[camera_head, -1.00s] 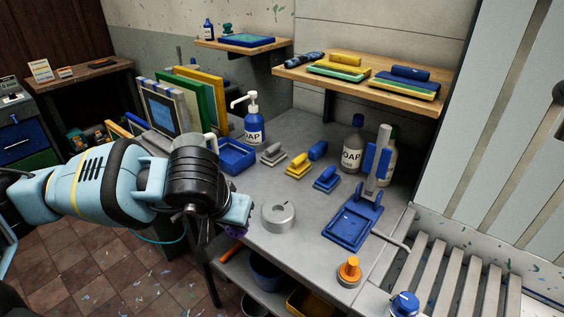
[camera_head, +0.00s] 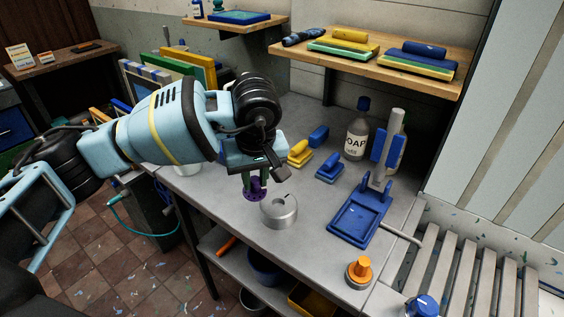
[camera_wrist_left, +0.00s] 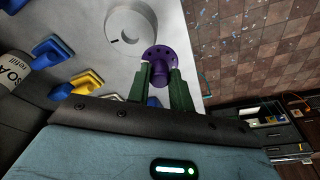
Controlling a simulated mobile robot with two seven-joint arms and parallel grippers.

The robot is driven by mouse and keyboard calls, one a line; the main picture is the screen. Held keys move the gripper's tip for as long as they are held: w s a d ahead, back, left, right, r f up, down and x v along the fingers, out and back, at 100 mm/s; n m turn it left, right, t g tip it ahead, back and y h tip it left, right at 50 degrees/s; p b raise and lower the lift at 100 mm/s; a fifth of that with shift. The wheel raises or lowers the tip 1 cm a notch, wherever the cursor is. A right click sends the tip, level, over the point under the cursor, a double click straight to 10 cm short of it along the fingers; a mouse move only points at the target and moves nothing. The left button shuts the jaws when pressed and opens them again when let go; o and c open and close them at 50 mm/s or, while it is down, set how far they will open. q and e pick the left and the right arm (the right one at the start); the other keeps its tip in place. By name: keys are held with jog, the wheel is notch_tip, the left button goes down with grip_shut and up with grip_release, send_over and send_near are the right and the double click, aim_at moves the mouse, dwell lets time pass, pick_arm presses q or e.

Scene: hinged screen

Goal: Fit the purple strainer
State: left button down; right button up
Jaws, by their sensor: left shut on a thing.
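The purple strainer (camera_head: 256,192) is in my left gripper (camera_head: 255,178), which is shut on its stem. In the left wrist view the strainer (camera_wrist_left: 158,53) shows a round flange with small holes, between the two green fingers (camera_wrist_left: 159,82). A round grey metal piece (camera_head: 279,212) with a hole in its top stands near the front edge of the counter. The strainer is just left of this piece in the head view and looks apart from it. My right gripper is out of view.
The grey counter (camera_head: 290,250) is clear in front of the metal piece. A lower shelf holds bins.

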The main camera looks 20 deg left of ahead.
pick_arm(q)
jog(key=w+d+n, duration=0.1)
jog(key=n, duration=0.1)
jog(key=w+d+r+n+g+h+b, duration=0.1)
jog(key=n, duration=0.1)
jog(key=w+d+n+g, duration=0.1)
jog(key=w, duration=0.1)
jog(key=shift+w+d+r+n+h+b, duration=0.1)
jog(key=shift+d+r+n+h+b, duration=0.2)
jog(key=shift+d+n+b, duration=0.1)
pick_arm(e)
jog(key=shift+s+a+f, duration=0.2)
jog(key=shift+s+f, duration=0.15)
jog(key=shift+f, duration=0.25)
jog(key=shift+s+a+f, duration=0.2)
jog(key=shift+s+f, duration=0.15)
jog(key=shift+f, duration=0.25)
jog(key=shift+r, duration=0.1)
pick_arm(q)
notch_tip(320, 180, down, 5)
jog(key=shift+r+b, duration=0.15)
jog(key=shift+b, duration=0.45)
jog(key=shift+r, duration=0.1)
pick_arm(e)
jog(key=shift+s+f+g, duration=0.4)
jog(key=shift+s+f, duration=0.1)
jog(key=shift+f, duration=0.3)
